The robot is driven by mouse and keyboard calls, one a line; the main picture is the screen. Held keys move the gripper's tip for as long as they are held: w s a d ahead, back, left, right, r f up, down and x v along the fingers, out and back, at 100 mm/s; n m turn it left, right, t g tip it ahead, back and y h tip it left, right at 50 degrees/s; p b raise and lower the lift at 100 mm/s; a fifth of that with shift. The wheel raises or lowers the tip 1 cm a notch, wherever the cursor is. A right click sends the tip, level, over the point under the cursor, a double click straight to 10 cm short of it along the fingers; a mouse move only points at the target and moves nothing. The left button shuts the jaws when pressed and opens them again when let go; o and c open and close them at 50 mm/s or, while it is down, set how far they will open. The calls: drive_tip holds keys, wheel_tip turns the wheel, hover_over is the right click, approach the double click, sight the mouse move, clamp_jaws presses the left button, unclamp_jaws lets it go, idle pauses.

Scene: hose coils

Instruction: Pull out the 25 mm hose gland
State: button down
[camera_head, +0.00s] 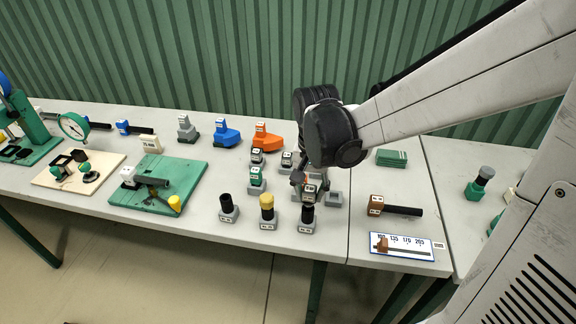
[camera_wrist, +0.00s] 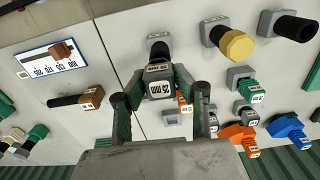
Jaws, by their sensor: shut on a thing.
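The 25 mm gland is a dark grey block with a white "25 mm" label (camera_wrist: 160,80). In the wrist view it sits between the two fingers of my gripper (camera_wrist: 160,88), which is shut on it. In the head view my gripper (camera_head: 307,183) is over the middle of the table, and the labelled block (camera_head: 310,190) shows at its tips. A black-topped piece in a grey base (camera_head: 307,222) stands just in front of it; it also shows beyond the block in the wrist view (camera_wrist: 158,49). The underside of the gland is hidden, so I cannot tell whether it is clear of a socket.
A yellow-capped piece (camera_head: 267,207) and a black-topped piece (camera_head: 228,205) stand to the left. Several small labelled blocks stand close behind. A brown-ended black rod (camera_head: 400,209) and a scale plate (camera_head: 405,246) lie right. A green board (camera_head: 191,191) lies left.

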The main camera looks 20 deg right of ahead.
drive_tip(key=shift+r+p, duration=2.15)
drive_tip(key=shift+r, duration=1.05)
drive_tip(key=shift+f, duration=0.1)
